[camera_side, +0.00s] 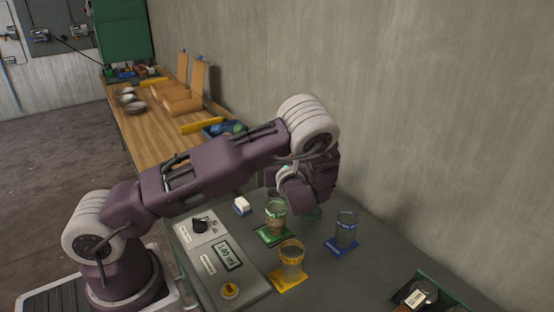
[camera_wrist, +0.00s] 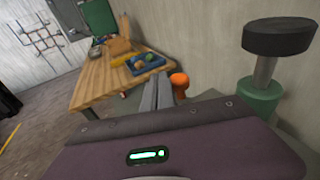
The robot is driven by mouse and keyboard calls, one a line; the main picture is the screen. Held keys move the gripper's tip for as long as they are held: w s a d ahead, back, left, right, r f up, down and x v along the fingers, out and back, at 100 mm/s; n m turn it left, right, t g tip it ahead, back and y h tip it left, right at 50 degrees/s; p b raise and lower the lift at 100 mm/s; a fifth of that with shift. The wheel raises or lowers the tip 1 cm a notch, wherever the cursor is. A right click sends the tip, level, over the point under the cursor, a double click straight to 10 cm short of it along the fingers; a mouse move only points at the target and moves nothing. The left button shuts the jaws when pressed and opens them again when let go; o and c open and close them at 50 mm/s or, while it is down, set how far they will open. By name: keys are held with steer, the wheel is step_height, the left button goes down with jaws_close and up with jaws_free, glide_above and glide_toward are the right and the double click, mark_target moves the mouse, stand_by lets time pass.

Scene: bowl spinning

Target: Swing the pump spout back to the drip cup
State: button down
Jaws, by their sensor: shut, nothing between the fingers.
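In the wrist view, the pump (camera_wrist: 262,85) stands at the right, with a wide black top on a metal stem over a green body. A rounded orange piece (camera_wrist: 179,80) shows left of it; I cannot tell whether it is the spout's end. My gripper (camera_wrist: 157,92) is shut and empty, its grey fingers just left of the orange piece; contact is unclear. In the side view, my wrist hides the fingers and most of the pump. Clear cups stand on a green mat (camera_side: 270,238), a yellow mat (camera_side: 287,283) and a blue mat (camera_side: 342,249). I cannot tell which is the drip cup.
A control panel (camera_side: 228,255) with a display lies left of the cups. A green-edged tray (camera_side: 425,291) is at the lower right. A wooden bench (camera_side: 150,130) stands behind, and a concrete wall (camera_side: 430,120) borders the right.

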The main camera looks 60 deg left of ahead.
steer(key=s+d+r, duration=0.1)
steer(key=s+d, duration=0.1)
steer(key=s, duration=0.4)
steer(key=s+d+r, duration=0.1)
steer(key=s+d, duration=0.1)
steer(key=s, duration=0.5)
steer(key=shift+d, duration=0.35)
